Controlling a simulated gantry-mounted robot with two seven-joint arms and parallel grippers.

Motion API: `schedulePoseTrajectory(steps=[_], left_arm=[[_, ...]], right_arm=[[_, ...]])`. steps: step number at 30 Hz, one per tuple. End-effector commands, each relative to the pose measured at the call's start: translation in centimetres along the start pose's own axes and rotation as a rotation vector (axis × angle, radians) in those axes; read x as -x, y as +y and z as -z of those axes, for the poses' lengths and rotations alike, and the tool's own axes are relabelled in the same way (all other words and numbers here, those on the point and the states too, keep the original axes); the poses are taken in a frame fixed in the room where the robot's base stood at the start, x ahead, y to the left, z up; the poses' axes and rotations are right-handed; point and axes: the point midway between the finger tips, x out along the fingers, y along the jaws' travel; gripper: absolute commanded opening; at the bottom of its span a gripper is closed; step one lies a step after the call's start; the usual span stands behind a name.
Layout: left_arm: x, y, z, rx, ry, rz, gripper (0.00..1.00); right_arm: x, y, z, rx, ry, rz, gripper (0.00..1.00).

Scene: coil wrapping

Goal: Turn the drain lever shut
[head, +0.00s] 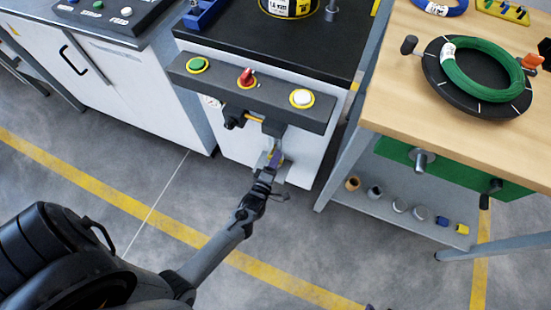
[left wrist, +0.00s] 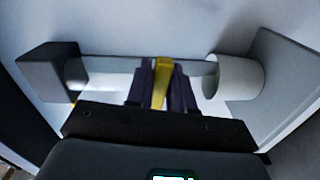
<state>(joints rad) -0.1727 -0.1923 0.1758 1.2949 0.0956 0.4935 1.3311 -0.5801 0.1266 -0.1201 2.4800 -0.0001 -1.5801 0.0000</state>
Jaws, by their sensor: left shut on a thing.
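The drain lever shows in the left wrist view as a yellow strip (left wrist: 160,82) between the two dark fingers of my left gripper (left wrist: 163,88). The fingers are shut on it, one on each side. In the head view my left gripper (head: 274,160) is below the dark control bar, in front of the white cabinet, and largely hides the lever. A grey horizontal bar (left wrist: 110,72) runs behind the fingers, from a dark block (left wrist: 48,72) at left to a pale cylinder (left wrist: 234,76) at right. My right gripper is not in view.
The control bar (head: 245,90) with green, red and white buttons overhangs my left gripper. At right, a wooden bench (head: 400,85) carries a green coil (head: 480,72) on a black disc. Its lower shelf (head: 375,212) holds several small parts. Open floor lies in front of the cabinet.

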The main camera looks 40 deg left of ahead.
Motion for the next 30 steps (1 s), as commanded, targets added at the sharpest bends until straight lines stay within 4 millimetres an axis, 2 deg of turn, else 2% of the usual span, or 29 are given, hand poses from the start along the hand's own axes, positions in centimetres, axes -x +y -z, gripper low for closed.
schedulePoseTrajectory(steps=[14, 15, 18, 30], left_arm=[[0.01, -0.02, 0.0, 0.012, 0.0, 0.001, 0.0], [0.0, -0.02, 0.0, 0.012, 0.0, 0.001, 0.26], [0.0, 0.0, 0.01, 0.012, 0.0, 0.0, 0.42], [-0.03, 0.03, 0.02, 0.009, 0.0, -0.001, 0.43]], right_arm=[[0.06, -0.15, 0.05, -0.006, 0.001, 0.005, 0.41], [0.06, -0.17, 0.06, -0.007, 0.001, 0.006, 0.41], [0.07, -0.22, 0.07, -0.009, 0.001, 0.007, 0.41], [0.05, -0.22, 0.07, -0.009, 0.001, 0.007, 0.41]])
